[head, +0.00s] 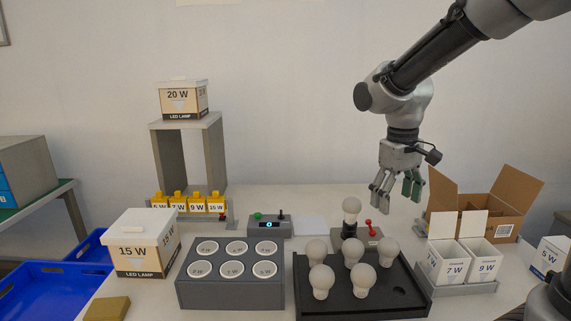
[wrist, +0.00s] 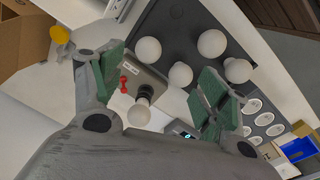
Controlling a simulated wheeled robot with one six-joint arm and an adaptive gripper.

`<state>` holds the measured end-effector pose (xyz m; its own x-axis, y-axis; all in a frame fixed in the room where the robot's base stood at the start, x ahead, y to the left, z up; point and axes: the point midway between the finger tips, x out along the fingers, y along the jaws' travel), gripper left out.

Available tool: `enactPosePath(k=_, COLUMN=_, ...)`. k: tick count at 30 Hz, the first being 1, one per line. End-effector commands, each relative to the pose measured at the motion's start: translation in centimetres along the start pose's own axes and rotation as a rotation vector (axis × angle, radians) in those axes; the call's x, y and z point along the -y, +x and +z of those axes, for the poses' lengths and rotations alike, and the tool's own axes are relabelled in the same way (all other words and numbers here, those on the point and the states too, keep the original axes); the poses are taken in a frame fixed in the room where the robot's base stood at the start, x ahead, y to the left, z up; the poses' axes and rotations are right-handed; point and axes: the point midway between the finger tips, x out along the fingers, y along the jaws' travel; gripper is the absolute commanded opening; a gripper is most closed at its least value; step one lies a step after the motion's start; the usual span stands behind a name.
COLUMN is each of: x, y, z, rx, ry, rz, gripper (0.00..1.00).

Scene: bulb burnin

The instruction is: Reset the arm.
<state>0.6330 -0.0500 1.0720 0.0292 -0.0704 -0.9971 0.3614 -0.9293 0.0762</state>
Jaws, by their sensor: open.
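My gripper (head: 397,190) hangs from my arm at the upper right, above the back of the table. In the wrist view my gripper (wrist: 155,90) shows its two green-padded fingers spread wide, with nothing held between them. A white bulb (head: 351,205) stands upright in the test socket with the red lever (head: 371,228), below and to the left of my gripper. In the wrist view that bulb (wrist: 139,115) appears between the fingers but well beyond them.
Several bulbs stand on a black tray (head: 345,308). A grey block (head: 230,292) has labelled round wells. White 7 W and 9 W boxes (head: 462,262) and an open cardboard carton (head: 490,205) stand right. A 15 W box (head: 140,243), a 20 W box on a stand (head: 183,98) and blue bins (head: 45,290) are left.

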Motion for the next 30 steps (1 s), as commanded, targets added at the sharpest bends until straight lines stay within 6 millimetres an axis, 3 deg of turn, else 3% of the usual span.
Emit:
enactPosePath(k=1, x=-0.6, y=-0.8, z=2.9, rx=-0.027, ry=0.044, rz=-0.012, gripper=0.75)
enactPosePath(k=6, x=-1.6, y=-2.0, z=11.5, rx=-0.125, ry=0.185, rz=-0.042, gripper=0.75)
enactPosePath(k=9, x=-1.9, y=-2.4, z=15.4, rx=-0.192, ry=0.257, rz=-0.046, gripper=0.75)
enactPosePath(k=12, x=-2.2, y=-2.8, z=17.9, rx=-0.257, ry=0.312, rz=-0.037, gripper=0.75)
enactPosePath(k=18, x=-3.1, y=-4.6, z=19.6, rx=-0.353, ry=0.373, rz=-0.01, gripper=0.75)
enactPosePath(k=30, x=-3.3, y=-4.7, z=19.7, rx=-0.355, ry=0.384, rz=-0.007, gripper=0.75)
